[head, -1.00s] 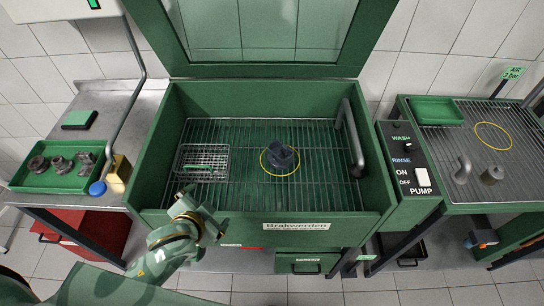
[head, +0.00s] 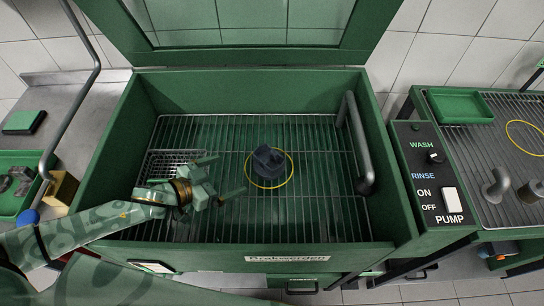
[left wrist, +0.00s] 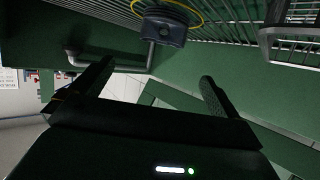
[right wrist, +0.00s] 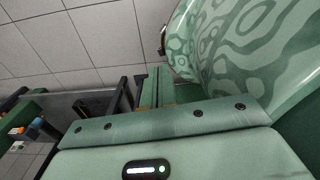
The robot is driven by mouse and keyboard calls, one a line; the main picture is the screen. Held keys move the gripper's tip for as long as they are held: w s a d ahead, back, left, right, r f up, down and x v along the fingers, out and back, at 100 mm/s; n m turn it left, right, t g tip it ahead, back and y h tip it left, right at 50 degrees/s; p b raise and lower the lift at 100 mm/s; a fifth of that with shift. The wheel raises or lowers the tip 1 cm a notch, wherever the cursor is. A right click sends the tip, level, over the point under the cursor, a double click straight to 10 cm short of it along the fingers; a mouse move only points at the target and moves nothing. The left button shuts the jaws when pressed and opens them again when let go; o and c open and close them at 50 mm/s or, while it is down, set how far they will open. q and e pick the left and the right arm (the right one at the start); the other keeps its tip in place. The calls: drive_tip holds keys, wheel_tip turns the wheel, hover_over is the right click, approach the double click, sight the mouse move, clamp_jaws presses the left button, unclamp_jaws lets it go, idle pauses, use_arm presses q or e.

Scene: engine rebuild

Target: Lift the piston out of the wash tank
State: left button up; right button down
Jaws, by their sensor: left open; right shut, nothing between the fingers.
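The piston (head: 268,160) is a dark grey part on the wire rack inside the green wash tank (head: 250,83), with a yellow ring around it. It also shows at the top of the left wrist view (left wrist: 165,28). My left gripper (head: 222,178) is over the rack, left of the piston and apart from it. Its two fingers are spread and empty, as the left wrist view also shows (left wrist: 155,85). My right gripper (right wrist: 152,88) is outside the head view; in its own wrist view its fingers are together with nothing between them.
A wire basket (head: 170,165) stands on the rack at the left, partly behind my left gripper. A grey pipe (head: 357,145) rises along the tank's right side. The raised lid is behind. A pump control panel (head: 432,175) stands right of the tank. The rack's right part is clear.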

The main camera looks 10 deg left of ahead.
use_arm(q)
drive_tip(key=b, duration=0.3)
approach(270, 162)
drive_tip(key=shift+w+d+r, duration=0.25)
drive_tip(key=shift+w+d, duration=0.25)
drive_tip(key=shift+w, duration=0.1)
drive_tip(key=shift+w+d+r, duration=0.2)
drive_tip(key=shift+w+d, duration=0.3)
drive_tip(key=shift+w, duration=0.05)
drive_tip(key=shift+w+d+f, duration=0.15)
drive_tip(key=shift+w+d, duration=0.25)
drive_tip(key=b+x, duration=0.2)
drive_tip(key=x, duration=0.3)
drive_tip(key=shift+w, duration=0.15)
drive_tip(key=shift+r, duration=0.25)
use_arm(e)
drive_tip(key=shift+g, duration=0.3)
drive_tip(key=f, duration=0.1)
drive_tip(key=s+f, duration=0.1)
drive_tip(key=f, duration=0.1)
drive_tip(key=s+f, duration=0.1)
drive_tip(key=f, duration=0.1)
drive_tip(key=shift+a+f, duration=0.1)
drive_tip(key=shift+f, duration=0.15)
use_arm(q)
drive_tip(key=c, duration=1.2)
drive_tip(key=shift+r, duration=0.15)
use_arm(e)
drive_tip(key=shift+r, duration=0.1)
